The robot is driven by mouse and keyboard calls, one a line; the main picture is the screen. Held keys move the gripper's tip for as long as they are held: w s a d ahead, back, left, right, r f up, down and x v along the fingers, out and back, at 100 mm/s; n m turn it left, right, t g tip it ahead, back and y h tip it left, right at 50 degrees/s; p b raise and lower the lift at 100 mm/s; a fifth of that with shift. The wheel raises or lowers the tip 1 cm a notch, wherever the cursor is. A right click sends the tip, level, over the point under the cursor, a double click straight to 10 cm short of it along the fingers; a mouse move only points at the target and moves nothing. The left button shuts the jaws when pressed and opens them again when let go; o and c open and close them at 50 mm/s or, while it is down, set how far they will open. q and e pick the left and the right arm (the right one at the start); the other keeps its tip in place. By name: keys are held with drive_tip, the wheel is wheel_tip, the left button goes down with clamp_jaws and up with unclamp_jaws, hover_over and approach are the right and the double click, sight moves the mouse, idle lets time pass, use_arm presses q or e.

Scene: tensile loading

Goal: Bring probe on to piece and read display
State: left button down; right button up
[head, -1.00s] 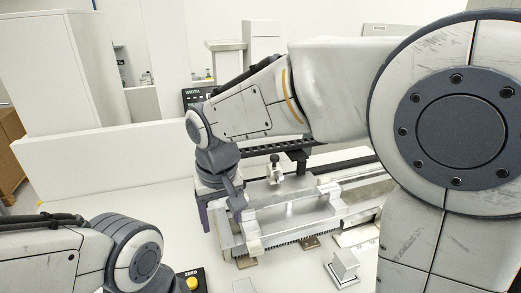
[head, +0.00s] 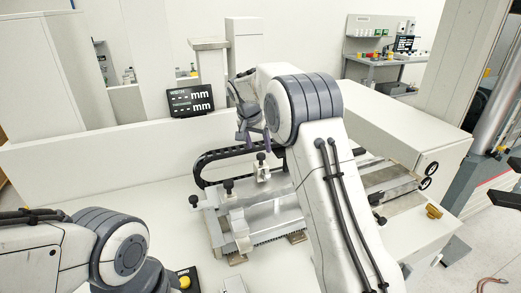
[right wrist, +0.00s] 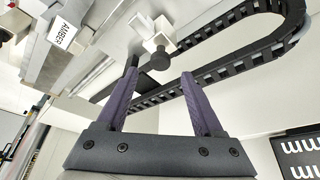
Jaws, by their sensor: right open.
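The display (head: 190,101) stands behind the fixture and reads WIDTH and THICKNESS, each with dashes and "mm". The silver measuring fixture (head: 262,212) lies on the white bench. A small block with a black knob (head: 262,158) stands at its rear, likely the probe's handle. My right gripper (head: 255,148) is open, its purple fingers pointing down close to that knob. In the right wrist view, the knob (right wrist: 159,60) shows just beyond and between the fingertips (right wrist: 160,73), with nothing gripped. I cannot clearly make out the piece. My left gripper is out of view.
A black cable chain (head: 208,160) curves behind the fixture. A yellow ZERO button (head: 184,282) sits at the front. More black knobs (head: 194,201) stick out at the fixture's left. The bench at left is clear.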

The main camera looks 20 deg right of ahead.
sight(261, 154)
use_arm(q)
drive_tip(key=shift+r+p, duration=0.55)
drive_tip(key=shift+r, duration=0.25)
use_arm(e)
drive_tip(key=shift+x, duration=2.2)
